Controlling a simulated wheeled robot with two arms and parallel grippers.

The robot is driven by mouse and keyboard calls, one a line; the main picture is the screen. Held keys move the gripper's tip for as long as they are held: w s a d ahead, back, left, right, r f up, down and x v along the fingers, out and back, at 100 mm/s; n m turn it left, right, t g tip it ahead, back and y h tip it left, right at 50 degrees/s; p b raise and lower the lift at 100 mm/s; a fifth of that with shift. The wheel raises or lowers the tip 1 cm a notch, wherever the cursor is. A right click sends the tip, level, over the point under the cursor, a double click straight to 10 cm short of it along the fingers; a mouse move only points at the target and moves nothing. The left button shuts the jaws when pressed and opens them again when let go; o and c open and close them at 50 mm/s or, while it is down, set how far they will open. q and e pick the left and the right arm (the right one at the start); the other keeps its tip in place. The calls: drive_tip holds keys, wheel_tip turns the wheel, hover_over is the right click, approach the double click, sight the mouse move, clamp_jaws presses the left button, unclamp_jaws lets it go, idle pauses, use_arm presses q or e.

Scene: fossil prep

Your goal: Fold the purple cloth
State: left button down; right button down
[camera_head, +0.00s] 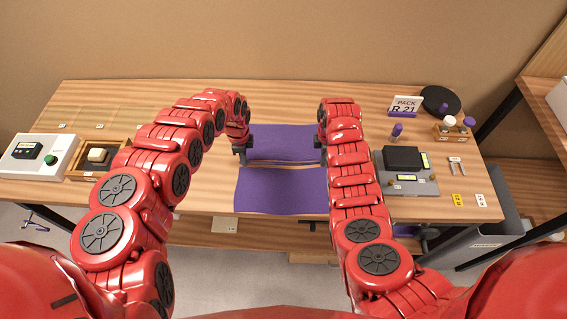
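The purple cloth (281,191) lies at the middle of the table, its near part flat and reaching the front edge. A second purple area (284,143) lies just behind it. A narrow wood-coloured strip shows between the two areas, and I cannot tell how they join. My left gripper (240,153) points down at the left edge of the far purple area. Whether either gripper holds the cloth is too small to tell.
On the left stand a white device (40,157) with a green button and a wooden tray (78,173). On the right are a grey tray (412,186) with a black block, a small purple-capped bottle (396,132), a "PACK R 21" sign (404,107) and a black disc (440,98).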

idle(0.4)
